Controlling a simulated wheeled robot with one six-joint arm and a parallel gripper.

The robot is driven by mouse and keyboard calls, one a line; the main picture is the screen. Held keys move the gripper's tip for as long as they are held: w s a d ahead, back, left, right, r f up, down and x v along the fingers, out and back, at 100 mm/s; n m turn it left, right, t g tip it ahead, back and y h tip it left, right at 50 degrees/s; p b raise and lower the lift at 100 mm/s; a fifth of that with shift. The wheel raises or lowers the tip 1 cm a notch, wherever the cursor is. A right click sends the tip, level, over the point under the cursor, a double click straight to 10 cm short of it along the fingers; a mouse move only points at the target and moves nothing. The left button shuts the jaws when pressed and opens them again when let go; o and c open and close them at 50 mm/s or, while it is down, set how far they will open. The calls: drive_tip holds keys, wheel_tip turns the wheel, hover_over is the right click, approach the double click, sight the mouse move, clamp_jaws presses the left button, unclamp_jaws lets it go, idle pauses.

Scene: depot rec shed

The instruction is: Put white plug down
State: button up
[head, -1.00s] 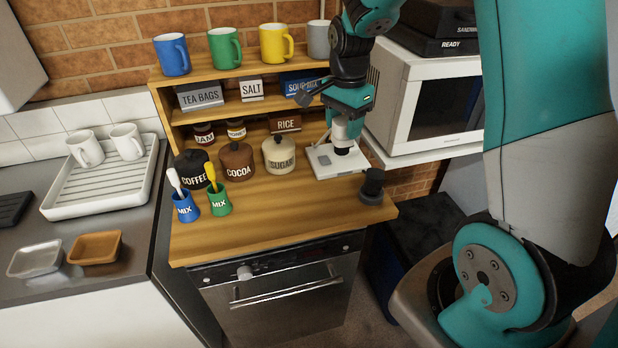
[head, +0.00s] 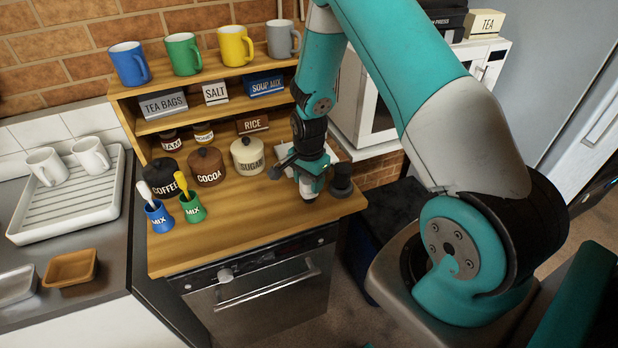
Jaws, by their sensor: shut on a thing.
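My gripper (head: 310,190) points down low over the front right of the wooden counter (head: 230,240). It is shut on the white plug, which the gripper itself hides in this view. I cannot tell whether the plug touches the counter. A black plug-like piece (head: 342,181) stands just right of the gripper, near the counter's right edge. A white plate (head: 341,154) lies behind the gripper, mostly covered by my arm.
Sugar (head: 247,157), cocoa (head: 206,168) and coffee (head: 169,180) jars stand left of my gripper. A blue mix pot (head: 159,219) and a green mix pot (head: 193,210) stand further left. The counter's front middle is clear. A white microwave (head: 388,105) is behind right.

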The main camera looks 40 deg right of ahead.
drive_tip(key=shift+f, duration=0.15)
drive_tip(key=o, duration=0.9)
